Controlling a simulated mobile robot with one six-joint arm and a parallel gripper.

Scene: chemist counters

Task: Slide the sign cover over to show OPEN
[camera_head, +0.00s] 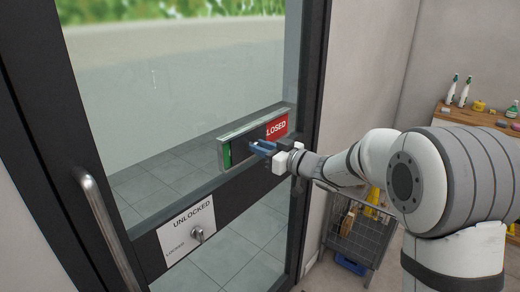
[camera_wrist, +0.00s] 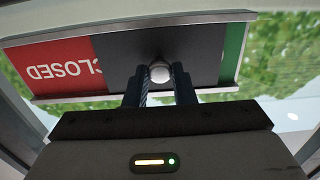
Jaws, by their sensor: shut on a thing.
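The sign (camera_head: 222,144) is a silver-framed strip on the glass door. Its dark sliding cover (camera_head: 241,148) sits between a red part reading "LOSED" (camera_head: 277,129) on the right and a narrow green strip (camera_head: 227,156) on the left. In the wrist view the sign appears upside down, with the cover (camera_wrist: 118,48), the red part reading "CLOSED" (camera_wrist: 50,66) and the green strip (camera_wrist: 233,52). My gripper (camera_head: 256,148) is at the cover, its fingers shut on the round pale knob (camera_wrist: 159,72). The word on the green part is hidden by the cover.
A metal door handle (camera_head: 105,230) is at the left. A wire basket cart (camera_head: 358,243) and a wooden shelf with bottles (camera_head: 450,112) stand at the right.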

